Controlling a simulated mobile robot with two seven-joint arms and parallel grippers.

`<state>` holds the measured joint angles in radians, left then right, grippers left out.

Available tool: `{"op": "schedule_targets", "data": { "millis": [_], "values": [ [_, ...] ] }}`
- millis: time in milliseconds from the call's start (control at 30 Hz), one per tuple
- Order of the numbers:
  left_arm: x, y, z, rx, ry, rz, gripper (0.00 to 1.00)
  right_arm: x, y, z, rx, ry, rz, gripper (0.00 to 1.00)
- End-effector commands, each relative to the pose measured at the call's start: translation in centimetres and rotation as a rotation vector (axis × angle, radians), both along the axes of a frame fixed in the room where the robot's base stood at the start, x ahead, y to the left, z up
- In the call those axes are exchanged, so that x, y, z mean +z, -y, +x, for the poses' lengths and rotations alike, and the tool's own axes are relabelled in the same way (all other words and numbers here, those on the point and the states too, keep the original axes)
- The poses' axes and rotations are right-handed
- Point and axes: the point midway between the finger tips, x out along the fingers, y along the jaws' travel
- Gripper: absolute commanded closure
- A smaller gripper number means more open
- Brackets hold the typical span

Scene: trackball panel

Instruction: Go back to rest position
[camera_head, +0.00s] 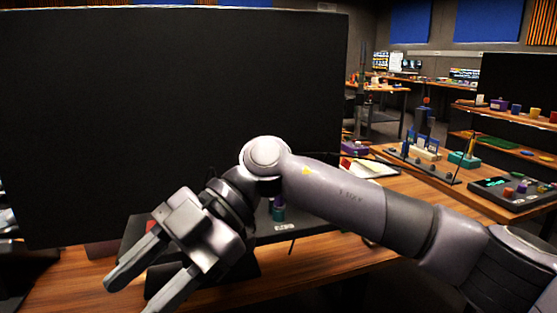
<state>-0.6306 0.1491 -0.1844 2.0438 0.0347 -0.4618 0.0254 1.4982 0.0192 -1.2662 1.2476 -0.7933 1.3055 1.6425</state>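My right arm comes in from the right and bends in front of a dark panel (290,231). My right gripper (136,296) is at the lower left of the view, with its two fingers spread apart and nothing visible between them. It points down and to the left. The panel lies on a wooden table (330,258) and is mostly hidden behind my arm and gripper. A small teal piece (278,211) and a white label show on it. No trackball can be made out. My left gripper is not in view.
A large black screen (150,90) stands close behind the gripper. To the right, a table holds a dark device with knobs (515,190), a teal box (464,159) and papers (370,168). Shelves with colored cups stand at the far right. Bare wood shows below my forearm.

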Motion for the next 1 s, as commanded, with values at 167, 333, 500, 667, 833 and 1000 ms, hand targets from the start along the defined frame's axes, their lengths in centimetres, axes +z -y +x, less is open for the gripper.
{"op": "schedule_targets", "data": {
  "millis": [167,333,500,667,833,1000],
  "values": [
    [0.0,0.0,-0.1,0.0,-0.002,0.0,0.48,0.8,-1.5,-1.0,-0.04,-0.163,0.348,0.52],
    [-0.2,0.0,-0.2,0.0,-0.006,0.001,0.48,1.8,-1.4,0.1,-0.177,-0.292,0.643,0.52],
    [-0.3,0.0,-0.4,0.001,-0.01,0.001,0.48,1.8,0.3,2.9,-0.396,-0.398,0.879,0.52],
    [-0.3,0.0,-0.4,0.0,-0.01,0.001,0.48,0.0,3.1,6.2,-0.663,-0.473,1.031,0.52],
    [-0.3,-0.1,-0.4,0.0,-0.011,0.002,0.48,-4.0,7.0,9.5,-0.98,-0.527,1.101,0.52],
    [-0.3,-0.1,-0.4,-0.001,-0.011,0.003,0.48,-9.4,11.2,11.5,-1.281,-0.552,1.077,0.52]
  ]
}}
